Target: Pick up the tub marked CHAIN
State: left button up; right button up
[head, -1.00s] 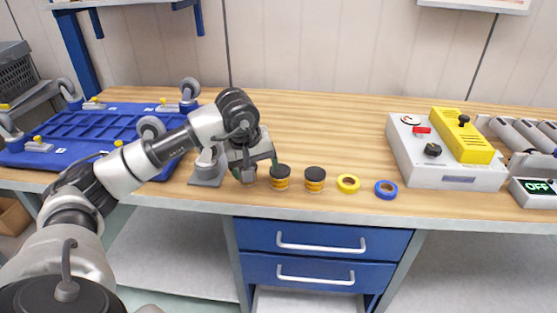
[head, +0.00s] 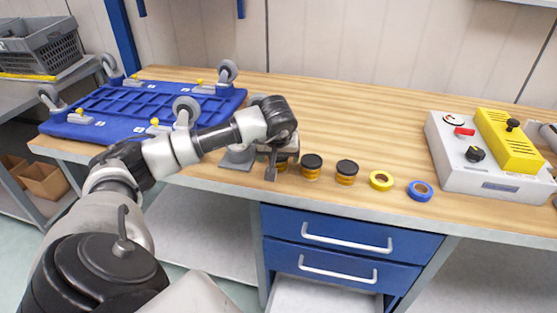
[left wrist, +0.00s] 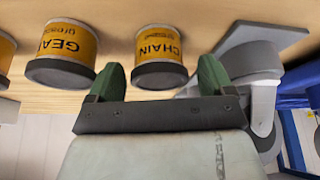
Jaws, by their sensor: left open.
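The tub marked CHAIN (left wrist: 160,52) is yellow-orange with a dark lid and appears upside down in the left wrist view. It stands on the wooden bench, and in the head view it is mostly hidden behind my left gripper (head: 274,166). My left gripper, also in the left wrist view (left wrist: 162,76), is open, with one green-padded finger on each side of the tub's lid end. Whether the fingers touch the tub I cannot tell. The tub marked GEAR (left wrist: 62,52) stands beside it, also in the head view (head: 312,169). My right gripper is out of view.
A third tub (head: 347,174), a yellow tape roll (head: 381,181) and a blue tape roll (head: 420,191) continue the row. A grey metal stand (head: 238,158) is close left of my gripper. A blue wheeled dolly (head: 130,110) lies farther left. Bench behind the row is clear.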

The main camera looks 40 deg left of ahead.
pick_arm(q)
jog(key=shift+w+a+f, duration=0.1)
jog(key=shift+f, duration=0.2)
jog(key=c, duration=0.9)
jog(key=shift+r, duration=0.2)
